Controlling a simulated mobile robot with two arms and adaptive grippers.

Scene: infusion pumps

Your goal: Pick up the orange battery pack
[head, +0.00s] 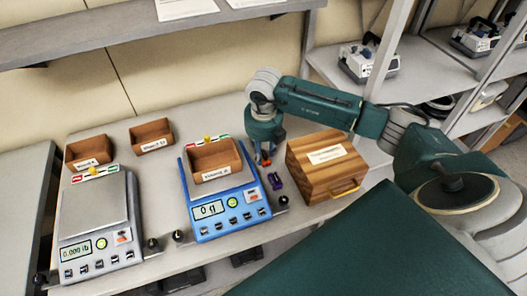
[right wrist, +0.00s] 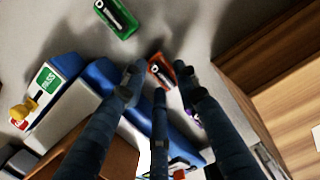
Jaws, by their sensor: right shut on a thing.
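The orange battery pack (right wrist: 160,73) shows between the dark fingers of my right gripper (right wrist: 162,80) in the right wrist view. The fingers are closed around it and partly cover it. In the head view my right gripper (head: 263,156) points down between the blue scale and the wooden box, and only a bit of orange shows at its fingertips. I cannot tell whether the pack still touches the table. My left gripper is not in view.
A purple pack (head: 275,181) lies just in front of the gripper. A green pack (right wrist: 116,17) shows in the right wrist view. The blue scale (head: 235,216) carrying a brown bin (head: 212,160) is at left, the wooden box (head: 318,178) at right. A grey scale (head: 92,214) stands farther left.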

